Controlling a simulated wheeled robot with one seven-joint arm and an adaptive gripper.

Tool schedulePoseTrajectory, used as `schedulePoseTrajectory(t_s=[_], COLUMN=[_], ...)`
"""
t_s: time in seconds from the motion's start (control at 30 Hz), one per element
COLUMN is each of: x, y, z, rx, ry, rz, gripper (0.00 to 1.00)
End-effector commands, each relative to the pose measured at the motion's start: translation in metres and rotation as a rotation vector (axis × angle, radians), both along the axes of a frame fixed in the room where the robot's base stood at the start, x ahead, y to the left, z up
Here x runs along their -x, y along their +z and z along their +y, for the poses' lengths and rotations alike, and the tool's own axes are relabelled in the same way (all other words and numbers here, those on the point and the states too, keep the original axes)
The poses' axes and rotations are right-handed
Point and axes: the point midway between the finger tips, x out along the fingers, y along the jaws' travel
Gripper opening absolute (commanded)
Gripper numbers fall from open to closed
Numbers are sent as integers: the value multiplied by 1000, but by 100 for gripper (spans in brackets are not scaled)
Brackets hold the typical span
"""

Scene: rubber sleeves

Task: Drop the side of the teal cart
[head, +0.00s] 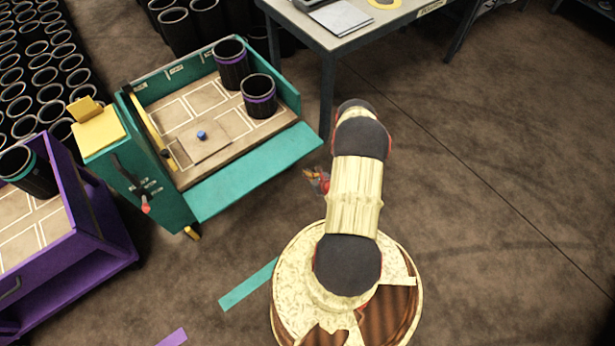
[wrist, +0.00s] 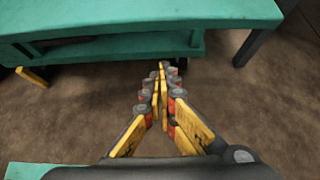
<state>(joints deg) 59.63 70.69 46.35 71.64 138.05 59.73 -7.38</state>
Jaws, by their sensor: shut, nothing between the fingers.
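The teal cart (head: 178,208) stands left of my arm in the head view. Its near side panel (head: 255,172) lies folded outward, roughly level with the bed, so the bed is open on that side. The panel also spans the top of the wrist view (wrist: 130,18). A lever with a red knob (head: 146,208) hangs on the cart's left end. My gripper (wrist: 162,68) is shut and empty, low beside the cart and apart from the panel as far as I can tell. In the head view my arm mostly hides it.
Two black sleeves with purple bands (head: 232,65) stand on the cart bed, with a blue knob (head: 201,135) nearby. A purple cart (head: 70,265) is at the left. A grey table (head: 345,40) stands behind. The floor at right is clear.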

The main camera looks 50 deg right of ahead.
Motion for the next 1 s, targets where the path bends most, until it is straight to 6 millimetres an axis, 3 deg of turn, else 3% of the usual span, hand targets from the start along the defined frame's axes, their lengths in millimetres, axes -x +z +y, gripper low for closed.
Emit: schedulePoseTrajectory(t_s=[0.33,0.6,1.0], x=[-46,-45,-44], y=[-38,-6,5], z=[-9,-10,-9], rx=[-1,-2,-2], ry=[4,1,1], rz=[2,1,1], gripper=[0,0,0])
